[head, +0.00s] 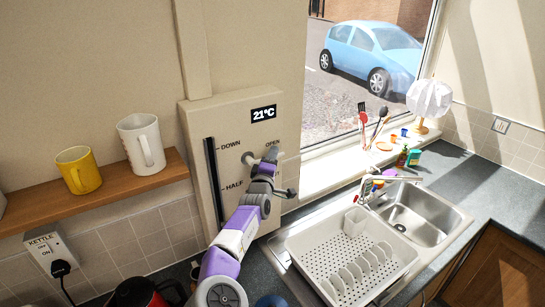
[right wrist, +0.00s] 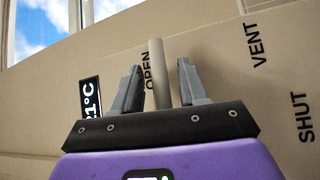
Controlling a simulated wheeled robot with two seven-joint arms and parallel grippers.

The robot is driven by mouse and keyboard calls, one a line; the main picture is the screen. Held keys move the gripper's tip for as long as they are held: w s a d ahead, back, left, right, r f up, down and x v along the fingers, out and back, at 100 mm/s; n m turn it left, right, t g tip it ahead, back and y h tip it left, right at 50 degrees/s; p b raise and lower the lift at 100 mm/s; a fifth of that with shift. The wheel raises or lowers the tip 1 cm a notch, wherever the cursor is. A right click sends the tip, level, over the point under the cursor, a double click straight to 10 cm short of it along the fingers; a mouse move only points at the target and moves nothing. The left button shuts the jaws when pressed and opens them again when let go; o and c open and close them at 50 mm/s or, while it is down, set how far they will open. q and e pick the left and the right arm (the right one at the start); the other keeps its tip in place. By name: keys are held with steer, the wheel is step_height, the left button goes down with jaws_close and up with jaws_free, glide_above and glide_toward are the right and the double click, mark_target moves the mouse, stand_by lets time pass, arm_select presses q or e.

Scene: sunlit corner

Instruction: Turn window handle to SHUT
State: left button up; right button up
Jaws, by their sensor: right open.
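The window handle (right wrist: 157,72) is a pale, round-edged bar in the right wrist view, beside the word OPEN on a beige panel (head: 233,115). The words VENT (right wrist: 257,45) and SHUT (right wrist: 306,117) are further right on the panel in that view. My right gripper (head: 270,158) is at the panel by the OPEN label in the head view and hides most of the handle there. In the right wrist view its open fingers (right wrist: 158,85) stand on either side of the bar, with a gap on each side. My left gripper is not in view.
A black slot marked DOWN and HALF (head: 214,175) and a 21°C display (head: 264,114) are on the panel. A shelf (head: 115,187) with a yellow mug (head: 78,170) and a white mug (head: 141,144) is at left. A dish rack (head: 345,255) and sink (head: 412,215) are right.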

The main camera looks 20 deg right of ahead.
steer(key=shift+w+d, duration=0.1)
steer(key=shift+c, duration=0.4)
jaws_close()
